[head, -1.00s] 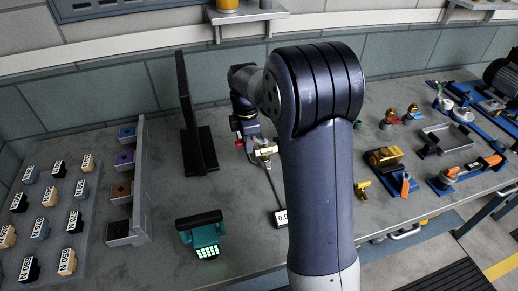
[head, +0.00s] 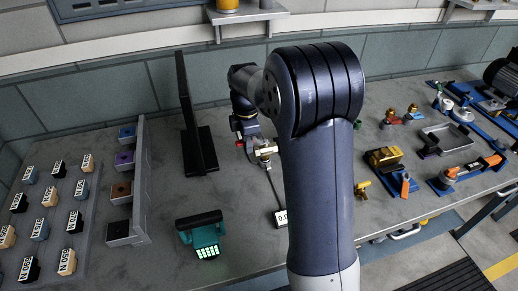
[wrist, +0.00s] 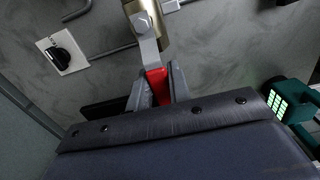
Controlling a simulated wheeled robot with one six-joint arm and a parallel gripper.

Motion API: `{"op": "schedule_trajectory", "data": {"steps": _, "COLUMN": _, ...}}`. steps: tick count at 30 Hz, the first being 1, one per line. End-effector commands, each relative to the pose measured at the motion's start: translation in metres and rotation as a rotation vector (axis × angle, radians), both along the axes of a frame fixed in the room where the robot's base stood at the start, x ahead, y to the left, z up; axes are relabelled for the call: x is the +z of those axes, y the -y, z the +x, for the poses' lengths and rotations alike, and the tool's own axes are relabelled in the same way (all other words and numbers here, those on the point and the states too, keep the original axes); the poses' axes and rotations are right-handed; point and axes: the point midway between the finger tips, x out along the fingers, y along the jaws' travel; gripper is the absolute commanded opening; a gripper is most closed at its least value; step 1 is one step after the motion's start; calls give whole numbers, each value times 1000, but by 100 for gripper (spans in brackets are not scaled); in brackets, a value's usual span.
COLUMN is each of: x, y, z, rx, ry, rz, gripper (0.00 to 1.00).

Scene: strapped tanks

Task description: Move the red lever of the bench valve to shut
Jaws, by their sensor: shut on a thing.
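The bench valve's brass body (wrist: 148,14) is at the top of the wrist view, with a bolt on it. A flat metal lever runs down from it and ends in a red grip, the red lever (wrist: 156,85). My gripper (wrist: 155,92) is shut on this red grip, with one finger on each side. In the head view my gripper (head: 262,152) is beside the black upright panel, and my arm hides much around it. The far end of the valve is cut off by the wrist view's edge.
A black knob on a white plate (wrist: 64,53) is left of the valve in the wrist view. A teal keypad device (head: 202,238) and a black upright panel (head: 188,110) stand nearby.

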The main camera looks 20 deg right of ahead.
Motion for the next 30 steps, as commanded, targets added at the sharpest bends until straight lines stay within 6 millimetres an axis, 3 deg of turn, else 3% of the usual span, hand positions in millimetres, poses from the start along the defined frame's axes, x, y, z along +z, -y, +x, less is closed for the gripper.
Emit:
{"op": "schedule_trajectory", "data": {"steps": 9, "x": 1, "y": 0, "z": 1, "rx": -6, "ry": 1, "rz": 0, "gripper": 0}}
{"op": "schedule_trajectory", "data": {"steps": 20, "x": 2, "y": 3, "z": 16, "rx": -295, "ry": 0, "rz": 0, "gripper": 0}}
{"op": "schedule_trajectory", "data": {"steps": 30, "x": 0, "y": 3, "z": 17, "rx": -320, "ry": 1, "rz": 0, "gripper": 0}}
